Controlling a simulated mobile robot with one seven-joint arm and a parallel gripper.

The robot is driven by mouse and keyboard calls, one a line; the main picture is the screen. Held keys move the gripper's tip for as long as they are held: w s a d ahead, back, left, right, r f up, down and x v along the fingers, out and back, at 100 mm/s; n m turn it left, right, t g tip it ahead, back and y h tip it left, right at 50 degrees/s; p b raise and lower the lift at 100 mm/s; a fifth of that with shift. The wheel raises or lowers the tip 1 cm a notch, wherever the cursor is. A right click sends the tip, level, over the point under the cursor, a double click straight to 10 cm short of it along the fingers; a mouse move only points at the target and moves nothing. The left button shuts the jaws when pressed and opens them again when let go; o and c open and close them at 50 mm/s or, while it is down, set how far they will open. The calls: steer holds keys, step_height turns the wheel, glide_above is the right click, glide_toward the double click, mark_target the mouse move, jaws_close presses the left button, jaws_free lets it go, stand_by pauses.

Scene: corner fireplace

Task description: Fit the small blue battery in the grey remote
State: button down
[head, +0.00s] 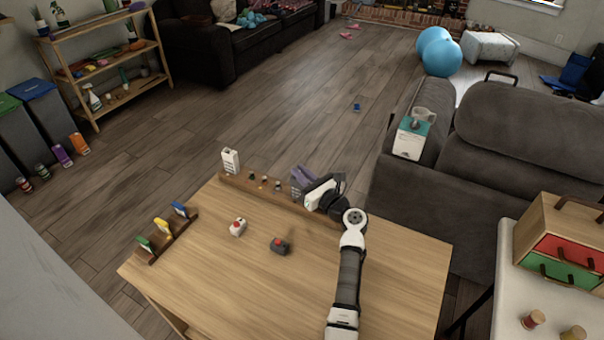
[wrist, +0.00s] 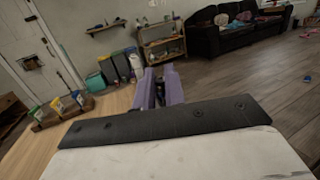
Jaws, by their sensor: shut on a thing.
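My gripper (head: 306,184), with purple fingers, is over the far right part of the table, beside the right end of a wooden rail. In the wrist view its fingers (wrist: 160,88) are close together on a small dark thing that they mostly hide; I cannot tell its colour or what it is. A small grey block with buttons (head: 296,191), which looks like the grey remote, stands at the rail beside the fingers, partly covered by them. I cannot make out the small blue battery for certain.
A rack (head: 172,238) with green, yellow and blue pieces is at left. The front table is clear.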

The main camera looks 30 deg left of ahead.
steer(key=c, duration=1.4)
jaws_free()
steer(key=shift+f, duration=0.2)
